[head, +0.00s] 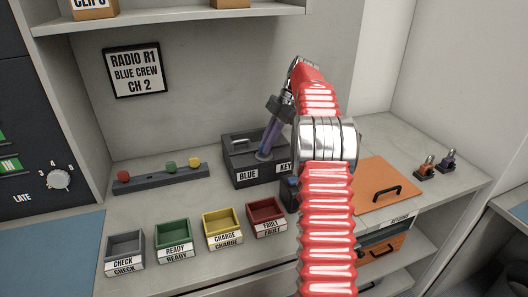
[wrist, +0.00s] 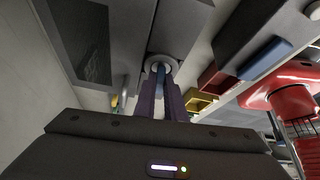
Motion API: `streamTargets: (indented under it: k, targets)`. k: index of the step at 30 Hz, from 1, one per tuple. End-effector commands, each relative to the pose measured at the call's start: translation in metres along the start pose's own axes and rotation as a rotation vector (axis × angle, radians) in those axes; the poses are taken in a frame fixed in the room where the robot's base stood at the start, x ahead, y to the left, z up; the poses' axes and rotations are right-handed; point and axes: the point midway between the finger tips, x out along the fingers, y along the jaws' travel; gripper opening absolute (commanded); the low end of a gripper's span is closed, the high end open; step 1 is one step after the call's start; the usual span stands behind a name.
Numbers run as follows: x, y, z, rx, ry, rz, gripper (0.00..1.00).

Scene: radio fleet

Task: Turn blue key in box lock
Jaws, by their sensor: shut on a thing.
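The dark grey lock box (head: 240,173) with "BLUE" and "KEY" labels stands on the counter against the back wall. It also fills the upper left of the wrist view (wrist: 125,35). My gripper (head: 264,153) reaches down to the box's front with its purple fingers. In the wrist view my gripper (wrist: 160,88) is shut on the blue key (wrist: 160,73). The key points into the round grey lock (wrist: 160,61) and meets it. Most of the key is hidden between the fingers, and how deep it sits cannot be told.
Grey, green, yellow and red trays (head: 174,240) line the counter front. A dark radio-like device with blue (head: 290,190) stands right of the box, partly behind my red arm. A bar with coloured knobs (head: 160,177) lies left. An orange panel with handle (head: 375,187) is right.

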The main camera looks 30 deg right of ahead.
Motion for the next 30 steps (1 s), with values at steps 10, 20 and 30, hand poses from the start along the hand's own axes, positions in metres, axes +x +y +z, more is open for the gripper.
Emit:
streamTargets:
  k: [10, 20, 30]
  targets:
    - [0.0011, 0.0016, 0.0007, -0.058, 0.000, -0.033, 0.00]
    - [0.0008, 0.0015, 0.0004, -0.104, 0.000, -0.058, 0.00]
    - [0.0003, 0.0014, 0.0002, -0.103, 0.000, -0.057, 0.32]
